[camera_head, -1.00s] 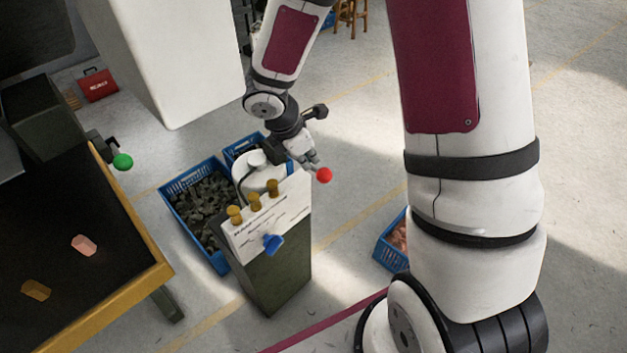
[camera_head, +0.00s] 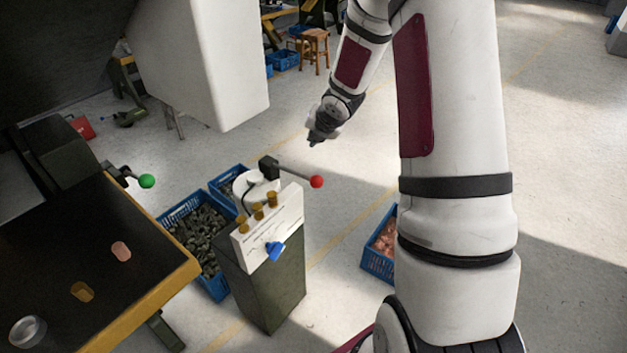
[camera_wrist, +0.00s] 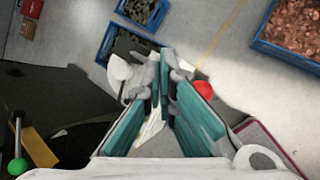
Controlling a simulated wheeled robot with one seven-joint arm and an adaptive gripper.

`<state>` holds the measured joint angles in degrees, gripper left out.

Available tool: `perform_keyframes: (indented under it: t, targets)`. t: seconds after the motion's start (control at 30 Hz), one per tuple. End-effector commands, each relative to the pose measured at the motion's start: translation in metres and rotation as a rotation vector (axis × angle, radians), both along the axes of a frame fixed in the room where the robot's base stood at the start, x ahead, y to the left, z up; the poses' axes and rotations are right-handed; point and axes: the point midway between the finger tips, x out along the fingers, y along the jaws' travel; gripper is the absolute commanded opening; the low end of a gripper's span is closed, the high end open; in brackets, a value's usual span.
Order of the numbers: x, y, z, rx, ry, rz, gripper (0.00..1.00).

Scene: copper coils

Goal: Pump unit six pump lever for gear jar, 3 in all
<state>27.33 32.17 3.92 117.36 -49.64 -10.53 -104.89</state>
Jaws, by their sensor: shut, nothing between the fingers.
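The pump unit (camera_head: 262,285) is a dark green cabinet with a slanted white panel, several brass knobs and a blue handle. Its pump lever (camera_head: 298,174) is a thin rod from a black block to a red ball, sticking out to the right, nearly level. The red ball (camera_wrist: 203,89) also shows in the wrist view, right of the fingers. My gripper (camera_head: 316,140) is above and behind the lever, apart from it in the head view. Its teal fingers (camera_wrist: 165,62) are shut and empty. A clear round jar (camera_head: 27,331) sits on the dark bench; its contents are unclear.
A yellow-edged bench (camera_head: 150,300) stands left, with a green-ball lever (camera_head: 147,181) at its far edge. Blue crates of dark parts (camera_head: 163,222) stand behind the cabinet. A blue crate of copper pieces (camera_head: 375,262) stands right. Floor behind the lever is clear.

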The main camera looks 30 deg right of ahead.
Motion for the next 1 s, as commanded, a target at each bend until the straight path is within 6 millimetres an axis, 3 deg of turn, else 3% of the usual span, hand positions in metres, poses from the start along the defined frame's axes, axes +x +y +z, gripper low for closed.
perform_keyframes:
  t: [0.47, 1.0]
  targets:
    - [0.001, 0.001, -0.010, 0.002, 0.002, 0.001, 0.00]
    - [-0.006, -0.002, -0.071, 0.001, 0.003, -0.001, 0.00]
